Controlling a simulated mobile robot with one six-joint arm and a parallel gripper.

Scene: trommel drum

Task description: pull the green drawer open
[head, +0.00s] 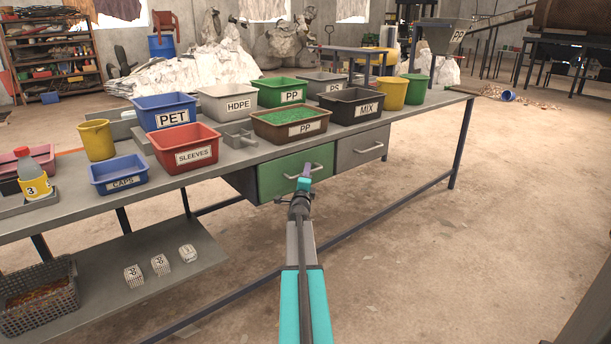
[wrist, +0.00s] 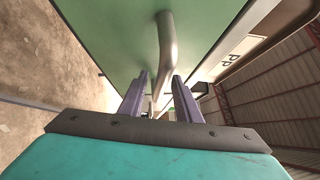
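The green drawer (head: 280,178) is under the bench, its front looking about flush with the grey drawer beside it. Its metal handle (head: 290,177) is partly covered by my gripper (head: 304,184) in the head view. In the wrist view the green front (wrist: 105,35) fills the upper part. The curved handle (wrist: 166,45) runs down between the two fingers of my gripper (wrist: 161,80). The fingers are apart, with a small gap showing beside the bar. I see no clear grip on it.
The grey drawer (head: 350,153) with its own handle is to the right. Labelled bins, among them the brown PP bin (head: 263,131) with green flakes, stand on the bench (head: 225,165) above. A lower shelf (head: 105,290) is at left. The floor (head: 440,260) in front is clear.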

